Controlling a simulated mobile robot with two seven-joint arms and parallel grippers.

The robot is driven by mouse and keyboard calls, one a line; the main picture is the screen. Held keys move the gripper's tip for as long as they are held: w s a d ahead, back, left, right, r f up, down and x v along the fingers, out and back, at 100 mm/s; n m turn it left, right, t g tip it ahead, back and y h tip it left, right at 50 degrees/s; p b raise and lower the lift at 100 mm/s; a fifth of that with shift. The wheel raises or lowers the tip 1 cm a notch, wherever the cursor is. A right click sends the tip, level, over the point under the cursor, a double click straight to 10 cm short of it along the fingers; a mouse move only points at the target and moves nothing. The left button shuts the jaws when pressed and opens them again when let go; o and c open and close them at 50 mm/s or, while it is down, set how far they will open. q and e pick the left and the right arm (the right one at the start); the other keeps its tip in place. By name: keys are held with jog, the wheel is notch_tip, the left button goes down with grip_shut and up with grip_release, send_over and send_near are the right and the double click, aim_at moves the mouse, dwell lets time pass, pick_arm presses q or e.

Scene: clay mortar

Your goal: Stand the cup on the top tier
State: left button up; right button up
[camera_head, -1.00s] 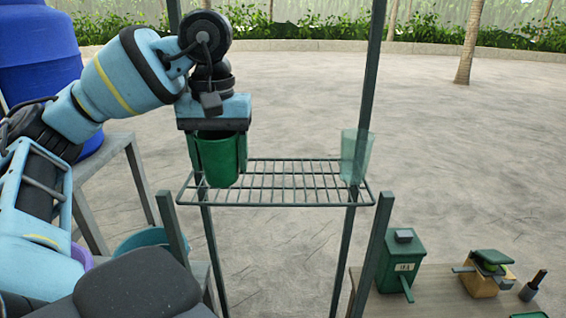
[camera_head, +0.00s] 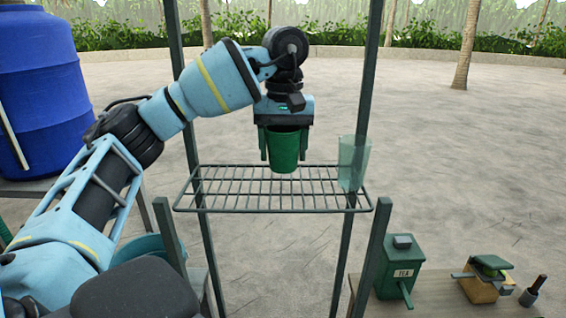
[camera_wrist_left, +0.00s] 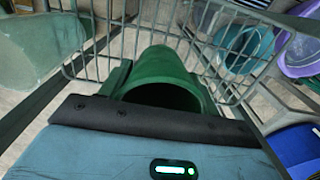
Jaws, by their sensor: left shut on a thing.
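The green cup (camera_head: 286,150) is upright between the fingers of my left gripper (camera_head: 285,147), which is shut on it. In the left wrist view the cup (camera_wrist_left: 160,80) shows with its dark open mouth toward the camera. The top tier is a wire rack (camera_head: 240,203) between dark posts. The cup hangs over the middle-right part of the rack; whether its base touches the wires is hard to tell, but it looks slightly above. A translucent pale green cup shape (camera_head: 354,165) stands at the rack's right end. My right gripper is not in view.
A blue barrel (camera_head: 40,75) stands at the left. A green tea box (camera_head: 400,268) and a small press-like device (camera_head: 488,280) sit on a wooden table at the lower right. The rack's left half is bare. Teal and purple basins (camera_wrist_left: 240,45) show in the wrist view.

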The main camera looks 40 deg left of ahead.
aim_at(283, 129)
pick_arm(q)
jog(key=shift+f, duration=1.75)
jog(key=shift+f, duration=0.15)
jog(key=o, duration=1)
jog(key=shift+r, duration=3.9)
